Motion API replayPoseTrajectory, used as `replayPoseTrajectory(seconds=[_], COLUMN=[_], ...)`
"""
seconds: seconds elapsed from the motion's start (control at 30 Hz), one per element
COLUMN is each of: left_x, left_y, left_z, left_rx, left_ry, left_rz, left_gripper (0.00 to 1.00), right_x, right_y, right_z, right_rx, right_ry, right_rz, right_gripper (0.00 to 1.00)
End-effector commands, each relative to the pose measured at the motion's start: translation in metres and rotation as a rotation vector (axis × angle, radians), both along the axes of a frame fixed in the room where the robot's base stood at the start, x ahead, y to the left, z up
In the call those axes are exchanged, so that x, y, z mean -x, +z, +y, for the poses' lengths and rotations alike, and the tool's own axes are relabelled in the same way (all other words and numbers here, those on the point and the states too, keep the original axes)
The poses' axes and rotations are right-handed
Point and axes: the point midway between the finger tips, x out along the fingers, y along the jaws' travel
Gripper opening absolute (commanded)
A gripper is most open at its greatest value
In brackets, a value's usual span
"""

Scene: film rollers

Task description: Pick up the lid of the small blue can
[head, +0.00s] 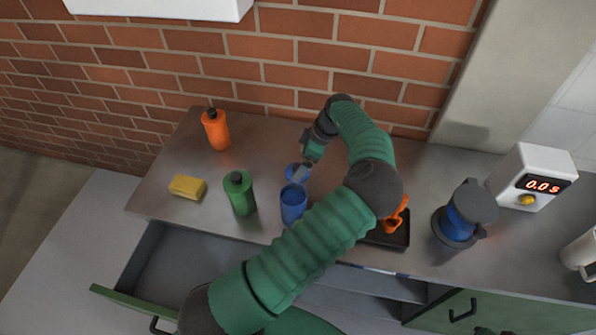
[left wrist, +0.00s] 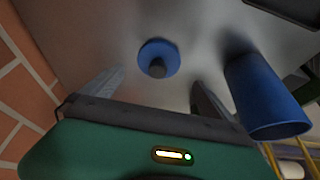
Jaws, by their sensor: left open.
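The small blue can (head: 293,204) stands open on the grey counter, and it also shows at the right of the left wrist view (left wrist: 266,98). Its lid (head: 292,171) lies on the counter just behind the can, apart from it. In the left wrist view the lid (left wrist: 158,58) is a blue disc with a dark round knob. My left gripper (head: 302,172) is right by the lid and partly hides it in the head view. Its fingers (left wrist: 157,78) are spread with nothing between them, and the lid shows beyond the gap. My right gripper is not in view.
A green bottle (head: 240,193), a yellow sponge (head: 187,187) and an orange bottle (head: 215,129) stand left of the can. A dark tray (head: 398,239) with an orange item, a blue-and-grey device (head: 462,214) and a white timer (head: 532,174) are right. A drawer (head: 170,268) is open in front.

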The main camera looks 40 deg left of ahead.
Motion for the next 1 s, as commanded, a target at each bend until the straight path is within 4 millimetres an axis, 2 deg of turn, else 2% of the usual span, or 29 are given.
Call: replayPoseTrajectory(seconds=[0.23,0.53,1.0], left_x=[0.003,0.004,0.004], left_y=[-0.037,-0.045,-0.046], left_z=[0.012,0.015,0.016], left_rx=[-0.005,-0.003,-0.002], left_ry=[-0.001,-0.001,-0.001], left_rz=[0.004,0.001,0.002], left_gripper=[0.98,0.97,0.37], right_x=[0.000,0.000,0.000], right_y=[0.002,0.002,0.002], right_z=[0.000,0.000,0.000], right_rx=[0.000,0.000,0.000], right_ry=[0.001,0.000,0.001], right_rz=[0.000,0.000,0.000], right_gripper=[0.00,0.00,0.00])
